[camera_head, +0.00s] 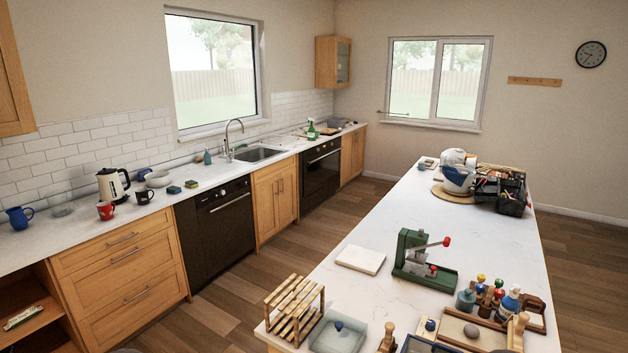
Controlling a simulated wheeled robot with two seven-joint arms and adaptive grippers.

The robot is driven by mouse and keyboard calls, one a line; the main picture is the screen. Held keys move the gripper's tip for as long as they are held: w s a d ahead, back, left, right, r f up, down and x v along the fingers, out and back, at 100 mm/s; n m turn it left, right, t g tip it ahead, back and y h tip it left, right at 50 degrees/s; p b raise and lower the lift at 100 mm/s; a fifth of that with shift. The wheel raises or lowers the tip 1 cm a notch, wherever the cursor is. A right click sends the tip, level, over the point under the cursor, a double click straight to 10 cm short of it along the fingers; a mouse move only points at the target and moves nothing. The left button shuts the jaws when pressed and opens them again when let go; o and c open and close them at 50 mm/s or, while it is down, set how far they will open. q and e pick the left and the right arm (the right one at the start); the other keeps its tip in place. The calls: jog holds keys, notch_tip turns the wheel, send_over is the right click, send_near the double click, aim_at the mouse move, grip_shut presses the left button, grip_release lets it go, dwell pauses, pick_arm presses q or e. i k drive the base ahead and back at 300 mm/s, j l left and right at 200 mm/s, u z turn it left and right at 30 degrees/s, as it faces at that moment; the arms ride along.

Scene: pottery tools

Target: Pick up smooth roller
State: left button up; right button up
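I cannot tell for certain which item is the smooth roller. Small wood-handled tools stand at the near end of the white island, among them one light wooden tool (387,338) and another wooden tool (518,331) at the right. They are small and partly cut off by the bottom edge. A wooden tray (455,328) with a grey rounded lump lies between them. Neither of my grippers is in view.
The island (385,215) holds a green lever press (420,262), a white slab (361,259), a wooden rack (293,308), a grey tray (338,335) and several bottles (507,305). A black caddy (512,195) stands at the far end. The island's middle is clear.

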aim_at(519, 322)
jog(key=z, duration=1.4)
